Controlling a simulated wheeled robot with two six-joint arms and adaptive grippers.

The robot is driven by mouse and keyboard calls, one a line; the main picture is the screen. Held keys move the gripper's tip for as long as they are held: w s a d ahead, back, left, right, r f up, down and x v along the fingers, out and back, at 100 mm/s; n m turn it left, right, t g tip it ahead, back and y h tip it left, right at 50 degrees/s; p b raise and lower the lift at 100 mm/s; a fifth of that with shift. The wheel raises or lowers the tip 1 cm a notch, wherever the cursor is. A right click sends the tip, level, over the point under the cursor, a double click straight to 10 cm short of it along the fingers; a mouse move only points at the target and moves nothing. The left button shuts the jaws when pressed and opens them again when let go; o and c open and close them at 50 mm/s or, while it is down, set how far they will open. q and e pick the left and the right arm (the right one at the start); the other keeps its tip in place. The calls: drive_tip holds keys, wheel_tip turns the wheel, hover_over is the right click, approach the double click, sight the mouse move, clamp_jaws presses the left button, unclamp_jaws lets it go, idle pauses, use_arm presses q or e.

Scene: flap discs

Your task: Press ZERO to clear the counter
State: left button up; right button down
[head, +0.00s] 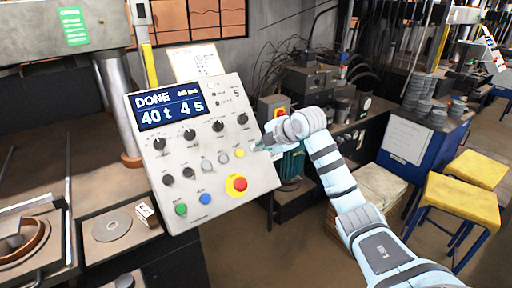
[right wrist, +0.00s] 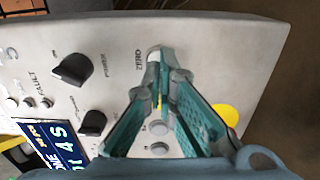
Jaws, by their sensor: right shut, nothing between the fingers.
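The grey control panel (head: 215,197) stands tilted in the middle of the head view. Its blue counter display (head: 166,106) reads DONE, 40 t, 4 s. My right gripper (head: 257,147) is shut and empty at the panel's right edge. In the right wrist view the closed fingertips (right wrist: 158,62) are over a whitish button (right wrist: 153,51) beside the printed ZERO label (right wrist: 138,60). I cannot tell whether they touch it. That button is hidden behind the gripper in the head view. My left gripper is out of view.
A yellow button (head: 239,153) and grey buttons (head: 207,165) sit left of the fingertips. The red emergency stop (head: 238,184) is below them. Black knobs (head: 243,118) lie above. Yellow stools (head: 462,203) and a blue cabinet (head: 412,140) stand at right.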

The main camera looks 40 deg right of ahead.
drive_tip(key=shift+x, duration=0.9)
drive_tip(key=shift+p, duration=0.7)
idle(0.3)
drive_tip(key=v, duration=0.7)
drive_tip(key=shift+s+r, duration=0.25)
drive_tip(key=shift+s, duration=0.05)
